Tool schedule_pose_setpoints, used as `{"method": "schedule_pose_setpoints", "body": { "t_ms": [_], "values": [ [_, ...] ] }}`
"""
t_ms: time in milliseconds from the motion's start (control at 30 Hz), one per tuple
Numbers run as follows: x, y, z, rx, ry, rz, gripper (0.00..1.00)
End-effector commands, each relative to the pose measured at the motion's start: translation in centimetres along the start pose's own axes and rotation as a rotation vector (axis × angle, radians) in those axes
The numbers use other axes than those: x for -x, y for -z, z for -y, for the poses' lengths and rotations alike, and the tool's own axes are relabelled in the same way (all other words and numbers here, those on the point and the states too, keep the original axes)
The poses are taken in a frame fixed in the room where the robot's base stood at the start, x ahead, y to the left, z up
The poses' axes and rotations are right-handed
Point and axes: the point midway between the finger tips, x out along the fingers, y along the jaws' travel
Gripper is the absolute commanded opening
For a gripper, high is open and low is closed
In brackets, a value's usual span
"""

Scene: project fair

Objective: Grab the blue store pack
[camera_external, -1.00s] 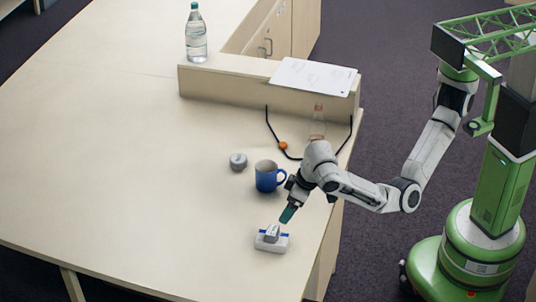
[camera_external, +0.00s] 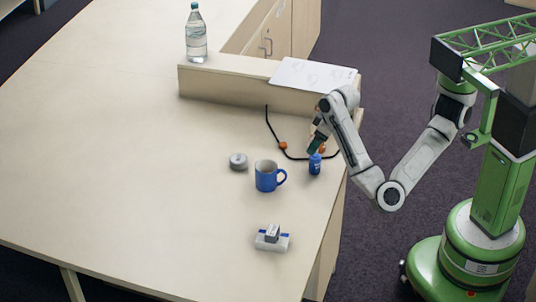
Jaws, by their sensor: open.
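A small upright blue pack (camera_external: 315,165) stands on the table, right of the blue mug; I take it for the blue store pack. My gripper (camera_external: 315,149) points down just above its top. The jaws are open, and the fingertips are too small to tell whether they touch the pack. The pack's upper end is partly covered by the gripper.
A blue mug (camera_external: 266,178) stands close by on the left, with a grey round piece (camera_external: 238,161) beyond it. A black cord with orange parts (camera_external: 282,146) lies behind. A white holder with a grey block (camera_external: 272,239) sits nearer the front. The left tabletop (camera_external: 120,170) is clear.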

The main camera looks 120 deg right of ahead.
Motion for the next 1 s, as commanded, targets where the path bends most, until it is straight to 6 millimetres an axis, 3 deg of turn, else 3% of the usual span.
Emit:
{"method": "schedule_pose_setpoints", "body": {
  "t_ms": [33,100,200,500,733,1000],
  "values": [
    [-0.3,-1.0,-1.7,-0.013,-0.007,0.006,0.74],
    [-0.5,-1.9,-3.1,-0.015,-0.016,0.015,0.74],
    [-1.1,-2.5,-4.0,-0.014,-0.023,0.023,0.74],
    [-5.2,-2.6,-4.0,-0.011,-0.023,0.024,0.74],
    [-6.7,-2.8,-4.0,-0.013,-0.022,0.023,0.74],
    [-10.4,-3.2,-3.7,-0.012,-0.022,0.024,0.74]
  ]
}}
